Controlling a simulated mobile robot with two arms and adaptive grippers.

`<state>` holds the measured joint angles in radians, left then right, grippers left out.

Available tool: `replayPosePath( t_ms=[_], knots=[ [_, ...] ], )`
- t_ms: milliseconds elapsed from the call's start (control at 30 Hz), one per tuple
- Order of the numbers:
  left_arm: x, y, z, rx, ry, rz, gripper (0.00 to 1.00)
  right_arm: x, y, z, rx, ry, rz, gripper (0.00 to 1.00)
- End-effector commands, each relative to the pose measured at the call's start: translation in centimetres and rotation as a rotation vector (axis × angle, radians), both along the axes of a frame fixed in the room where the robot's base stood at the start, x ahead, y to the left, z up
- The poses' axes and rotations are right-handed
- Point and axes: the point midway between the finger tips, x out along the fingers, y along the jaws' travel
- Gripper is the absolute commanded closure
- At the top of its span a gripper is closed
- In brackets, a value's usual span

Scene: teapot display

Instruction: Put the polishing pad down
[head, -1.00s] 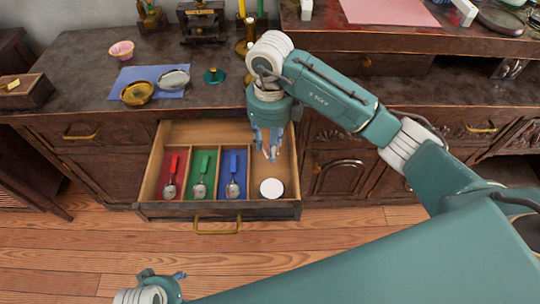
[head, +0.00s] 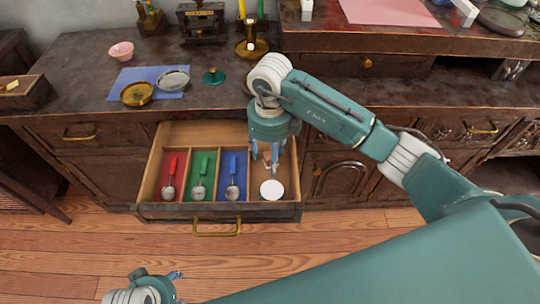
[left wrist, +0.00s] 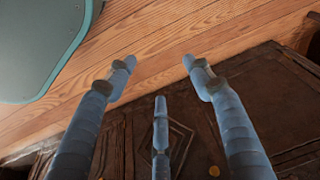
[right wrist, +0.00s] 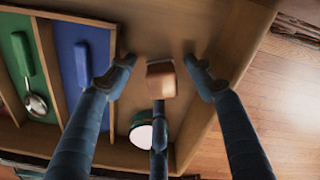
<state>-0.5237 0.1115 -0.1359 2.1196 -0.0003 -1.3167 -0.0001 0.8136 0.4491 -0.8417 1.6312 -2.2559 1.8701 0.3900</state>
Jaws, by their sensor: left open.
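The polishing pad, a small block with a pale brown top and reddish-brown side (right wrist: 161,82), is in the right compartment of the open drawer (head: 170,210). It shows between my right gripper's fingers in the right wrist view. My right gripper (head: 266,166) points down into that compartment, its fingers spread around the pad with gaps at both sides; the third finger overlaps its lower edge. In the head view the fingers partly hide the pad. My left gripper (head: 178,276) is open and empty, low over the floor, and its spread fingers show in the left wrist view (left wrist: 158,64).
A round white-topped object (head: 272,190) lies near the front of the same compartment. Red, green and blue compartments beside it each hold a spoon. The counter above holds a blue cloth (head: 165,92) with two dishes, a pink bowl (head: 121,50) and a candlestick (head: 251,45).

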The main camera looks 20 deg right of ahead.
Motion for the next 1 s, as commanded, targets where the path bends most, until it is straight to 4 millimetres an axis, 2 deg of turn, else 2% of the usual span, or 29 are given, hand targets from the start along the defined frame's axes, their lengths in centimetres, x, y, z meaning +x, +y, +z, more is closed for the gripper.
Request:
replayPosePath(
  t_ms=[300, 333, 800, 1000],
  knots=[
    [0.1, 0.0, 0.0, -0.001, -0.003, 0.000, 0.48, 0.0, 0.0, 0.4, 0.000, 0.000, 0.000, 0.47],
    [0.0, 0.0, -0.5, 0.000, 0.001, 0.000, 0.48, 0.1, 0.0, 0.6, 0.001, -0.002, 0.000, 0.47],
    [-0.9, 0.0, -5.7, 0.002, 0.034, -0.005, 0.48, 0.1, -0.1, 10.1, -0.001, -0.004, -0.001, 0.47],
    [-1.4, 0.1, -7.5, 0.004, 0.043, -0.007, 0.48, 0.0, 0.0, 12.1, 0.000, -0.001, -0.001, 0.47]
  ],
)
